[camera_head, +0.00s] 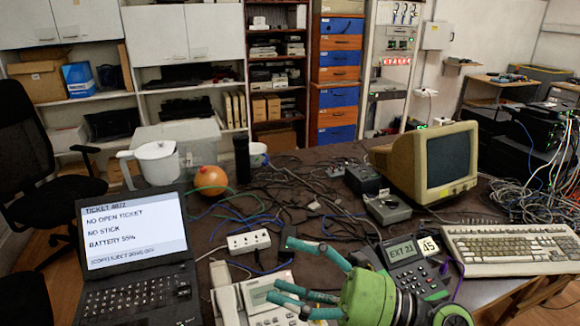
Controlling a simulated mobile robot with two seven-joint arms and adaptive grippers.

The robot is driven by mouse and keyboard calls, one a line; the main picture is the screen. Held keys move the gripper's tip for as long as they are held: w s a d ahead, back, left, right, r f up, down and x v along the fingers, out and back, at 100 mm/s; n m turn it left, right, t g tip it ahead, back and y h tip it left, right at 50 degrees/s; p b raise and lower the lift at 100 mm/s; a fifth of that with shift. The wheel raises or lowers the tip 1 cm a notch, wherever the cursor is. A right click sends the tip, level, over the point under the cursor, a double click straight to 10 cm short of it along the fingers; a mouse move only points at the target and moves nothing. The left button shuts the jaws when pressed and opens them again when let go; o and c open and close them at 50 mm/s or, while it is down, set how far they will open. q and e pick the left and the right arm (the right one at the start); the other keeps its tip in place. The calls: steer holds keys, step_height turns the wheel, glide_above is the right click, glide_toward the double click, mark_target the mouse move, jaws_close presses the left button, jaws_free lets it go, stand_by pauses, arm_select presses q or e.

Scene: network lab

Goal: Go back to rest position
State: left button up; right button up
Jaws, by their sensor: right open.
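My right gripper (281,268) is in the lower middle of the head view, with a green body and teal fingers. Its fingers are spread apart and point left over the front of the table. They hold nothing that I can see. The fingers reach over a pale desk phone (228,300), partly covering it. A small dark object (288,237) shows at the upper fingertip; I cannot tell whether they touch. My left gripper is not in view.
An open laptop (135,235) stands at left, and a white power strip (249,241) lies behind the fingers. A dark office phone (405,262), a beige keyboard (510,246) and an old monitor (432,160) are at right. Cables clutter the dark tabletop.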

steer(key=w+d+r+m+t+h, duration=0.1)
steer(key=w+d+m+t+h, duration=0.3)
steer(key=m+t, duration=0.5)
steer(key=w+d+r+m+t+h, duration=0.1)
steer(key=w+d+m+t+h, duration=0.2)
steer(key=d+m+t+h, duration=0.5)
steer(key=s+d+f+m+g+h, duration=0.1)
steer(key=d+f+m+g+h, duration=0.35)
steer(key=f+m, duration=0.45)
steer(key=s+d+f+m+g+h, duration=0.2)
steer(key=d+f+m+g+h, duration=0.4)
steer(key=f, duration=0.6)
steer(key=s+a+f+m+g+y, duration=0.3)
steer(key=s+f+g, duration=0.5)
steer(key=s+f, duration=0.8)
steer(key=s+f+g, duration=0.1)
steer(key=s+f, duration=0.1)
steer(key=f, duration=0.9)
steer(key=s+f, duration=0.3)
steer(key=f, duration=0.8)
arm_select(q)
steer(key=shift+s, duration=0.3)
arm_select(e)
steer(key=s+d+f+g, duration=0.1)
steer(key=s+d+f, duration=0.1)
steer(key=s+f, duration=1.1)
steer(key=shift+s+d+f, duration=0.25)
steer(key=shift+s, duration=0.7)
